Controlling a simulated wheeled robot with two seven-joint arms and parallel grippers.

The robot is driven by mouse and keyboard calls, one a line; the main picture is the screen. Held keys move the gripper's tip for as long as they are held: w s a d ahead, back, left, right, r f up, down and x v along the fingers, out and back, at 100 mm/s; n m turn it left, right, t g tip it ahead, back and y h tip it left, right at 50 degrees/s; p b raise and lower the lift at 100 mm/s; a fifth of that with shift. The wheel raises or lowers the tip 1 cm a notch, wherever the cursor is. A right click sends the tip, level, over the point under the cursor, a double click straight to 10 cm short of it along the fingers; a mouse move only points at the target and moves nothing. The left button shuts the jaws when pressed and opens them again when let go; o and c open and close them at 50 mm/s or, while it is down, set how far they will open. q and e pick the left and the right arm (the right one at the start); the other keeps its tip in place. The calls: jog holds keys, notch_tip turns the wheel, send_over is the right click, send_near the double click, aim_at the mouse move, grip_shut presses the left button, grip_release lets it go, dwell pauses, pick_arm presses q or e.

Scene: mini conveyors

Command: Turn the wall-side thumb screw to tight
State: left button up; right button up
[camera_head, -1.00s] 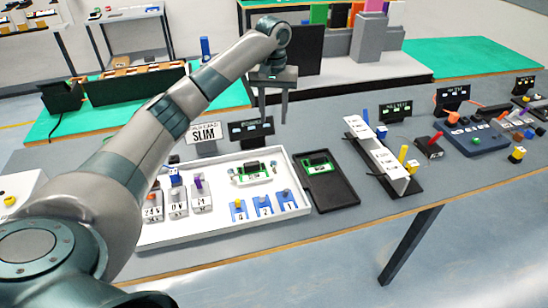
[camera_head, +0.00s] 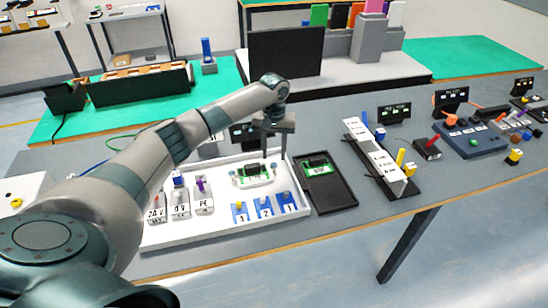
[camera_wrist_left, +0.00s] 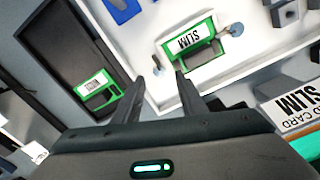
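A green board (camera_head: 253,175) labelled SLIM lies in the white tray (camera_head: 215,227). It also shows in the left wrist view (camera_wrist_left: 190,42). A small thumb screw (camera_head: 232,173) stands at its left end, with another (camera_head: 274,168) at its right end; I cannot tell their tightness. My left gripper (camera_head: 273,156) points down over the right-end screw, its fingers apart. In the left wrist view, one screw (camera_wrist_left: 168,48) is just beyond the open fingertips (camera_wrist_left: 169,65) and the other (camera_wrist_left: 237,29) is farther off. Nothing is visibly held. My right gripper is out of view.
A black tray (camera_head: 340,203) with another green board (camera_head: 317,163) sits right of the white tray. Grey labelled blocks (camera_head: 180,208) and blue numbered tabs (camera_head: 263,207) share the white tray. A dark display stands behind my gripper.

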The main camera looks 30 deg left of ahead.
aim_at(274, 164)
pick_arm(q)
jog(key=shift+f+p, duration=0.3)
jog(key=shift+f, duration=1.65)
grip_shut()
